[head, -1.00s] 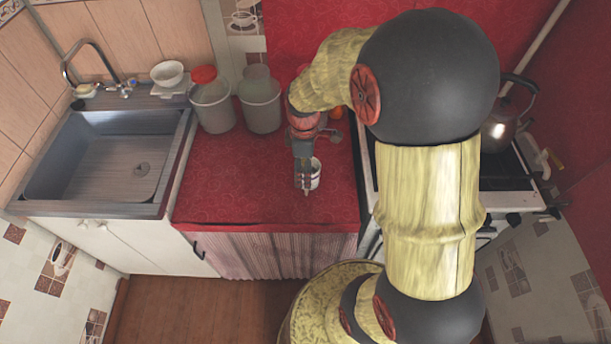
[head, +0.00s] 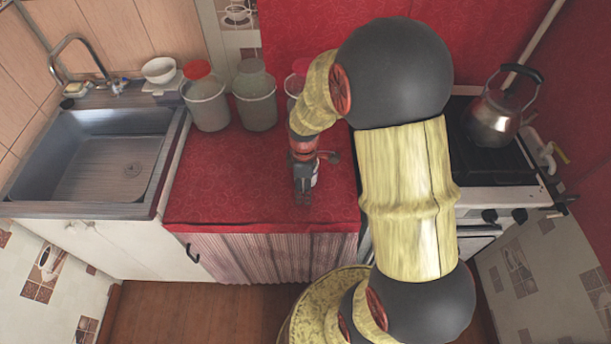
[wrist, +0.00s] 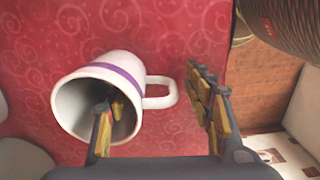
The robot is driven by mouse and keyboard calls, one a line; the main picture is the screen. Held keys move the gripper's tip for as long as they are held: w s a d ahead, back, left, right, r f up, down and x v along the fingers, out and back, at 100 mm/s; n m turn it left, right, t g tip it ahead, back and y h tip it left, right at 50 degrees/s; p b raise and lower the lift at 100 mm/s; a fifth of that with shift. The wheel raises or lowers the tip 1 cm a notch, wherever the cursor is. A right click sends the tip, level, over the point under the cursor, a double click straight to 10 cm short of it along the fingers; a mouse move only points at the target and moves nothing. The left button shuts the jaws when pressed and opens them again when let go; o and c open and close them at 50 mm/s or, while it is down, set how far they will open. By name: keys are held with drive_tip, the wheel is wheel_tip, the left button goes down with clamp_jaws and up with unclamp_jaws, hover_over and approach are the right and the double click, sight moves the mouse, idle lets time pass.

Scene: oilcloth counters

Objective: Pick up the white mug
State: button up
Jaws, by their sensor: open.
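The white mug (wrist: 77,88) has a purple band and a handle on its right side in the wrist view. It stands on the red oilcloth with its mouth facing the camera. My gripper (wrist: 150,92) is open. Its left finger overlaps the mug's mouth and seems to reach into it. Its right finger is out past the handle, so the near wall and handle lie between the fingers. In the head view my gripper (head: 303,190) covers most of the mug (head: 316,172); only a white sliver shows.
Grey canisters, one red-lidded (head: 206,100) and one plain (head: 255,98), stand behind on the red counter (head: 235,190). The sink (head: 105,165) is left. The stove with a kettle (head: 492,120) is right. The counter left of my gripper is clear.

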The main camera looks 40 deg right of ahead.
drive_tip(key=shift+c, duration=0.2)
clamp_jaws()
idle(0.6)
